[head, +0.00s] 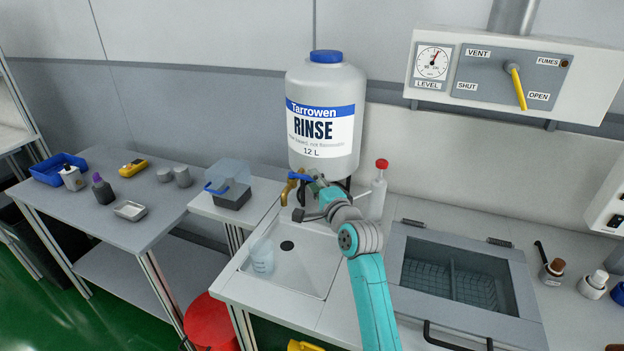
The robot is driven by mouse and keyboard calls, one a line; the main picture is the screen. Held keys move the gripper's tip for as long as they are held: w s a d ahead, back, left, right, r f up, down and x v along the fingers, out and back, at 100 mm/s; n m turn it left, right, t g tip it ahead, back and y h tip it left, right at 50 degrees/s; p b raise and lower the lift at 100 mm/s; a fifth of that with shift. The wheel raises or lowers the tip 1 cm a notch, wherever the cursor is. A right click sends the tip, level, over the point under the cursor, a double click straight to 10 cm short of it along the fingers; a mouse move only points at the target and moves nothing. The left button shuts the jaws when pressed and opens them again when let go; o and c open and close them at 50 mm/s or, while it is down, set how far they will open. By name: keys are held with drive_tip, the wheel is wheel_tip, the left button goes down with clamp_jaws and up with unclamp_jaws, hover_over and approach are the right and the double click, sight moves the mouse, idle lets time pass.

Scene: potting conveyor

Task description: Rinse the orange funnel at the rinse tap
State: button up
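I do not see an orange funnel in this view. The rinse tap is a brass spout (285,193) with a blue lever (300,177), at the foot of the white rinse tank (326,84) above the sink (312,278). My gripper (306,195) is right beside the tap, its fingers spread apart, one near the lever and one lower over the back of the sink. I see nothing held between them. Whether a finger touches the lever is unclear. My arm hides part of the sink's right side.
A clear beaker (262,256) stands in the sink's left part. A red-capped bottle (378,190) stands right of the tank. A lidded basin (455,274) is at right. The left table holds a blue tray (48,178) and small containers. A red bin (209,320) is below.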

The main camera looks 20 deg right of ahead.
drive_tip(key=shift+w+a, duration=0.15)
drive_tip(key=shift+w, duration=0.8)
clamp_jaws()
drive_tip(key=shift+a, duration=0.1)
drive_tip(key=shift+s+a+f+m+h, duration=0.1)
drive_tip(key=shift+s+a+m+h, duration=0.1)
drive_tip(key=shift+m+h, duration=0.5)
drive_tip(key=shift+s+a+r+m+h, duration=0.15)
drive_tip(key=shift+s+m+h, duration=0.15)
drive_tip(key=shift+h, duration=0.65)
drive_tip(key=shift+s+a+f+m+h, duration=0.2)
drive_tip(key=shift+m+h, duration=0.4)
drive_tip(key=shift+h, duration=0.25)
